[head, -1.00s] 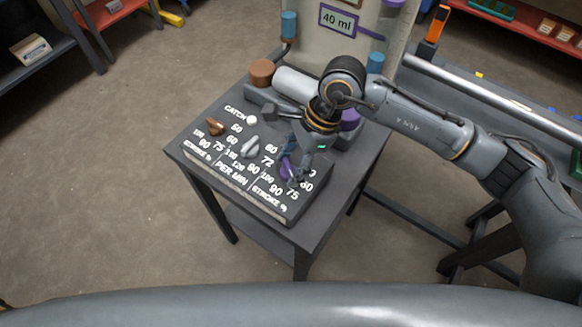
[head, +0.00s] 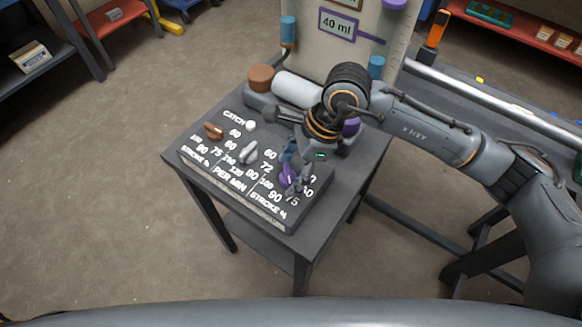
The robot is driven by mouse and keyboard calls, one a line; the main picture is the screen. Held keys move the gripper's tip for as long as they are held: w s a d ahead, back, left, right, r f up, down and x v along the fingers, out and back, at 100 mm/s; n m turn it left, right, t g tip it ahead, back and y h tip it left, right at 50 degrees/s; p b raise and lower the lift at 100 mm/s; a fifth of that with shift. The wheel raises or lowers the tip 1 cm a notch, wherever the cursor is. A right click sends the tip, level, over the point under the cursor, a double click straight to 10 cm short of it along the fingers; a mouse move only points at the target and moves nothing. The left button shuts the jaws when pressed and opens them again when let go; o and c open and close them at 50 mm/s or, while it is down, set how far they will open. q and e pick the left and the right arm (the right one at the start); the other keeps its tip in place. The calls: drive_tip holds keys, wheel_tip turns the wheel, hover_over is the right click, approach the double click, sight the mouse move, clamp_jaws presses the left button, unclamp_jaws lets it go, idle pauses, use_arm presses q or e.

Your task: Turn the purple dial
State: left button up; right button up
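The purple dial (head: 287,176) is on the right part of the sloped dark panel (head: 262,208), among white printed numbers and above the word "STROKE". My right gripper (head: 293,174) reaches down over it from the upper right. Its fingers are at the dial and partly cover it and the numbers beside it. I cannot tell whether they are closed on the dial or just around it. My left gripper is not in view.
A brown dial (head: 214,131) and a grey dial (head: 249,152) are to the left on the same panel. A white cylinder (head: 297,88) and a brown cylinder (head: 261,77) lie behind it. The panel rests on a small dark table (head: 188,142).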

drive_tip(key=shift+r, duration=0.1)
drive_tip(key=v, duration=1.1)
drive_tip(key=shift+d+r, duration=0.25)
drive_tip(key=shift+r, duration=0.1)
drive_tip(key=shift+f, duration=0.1)
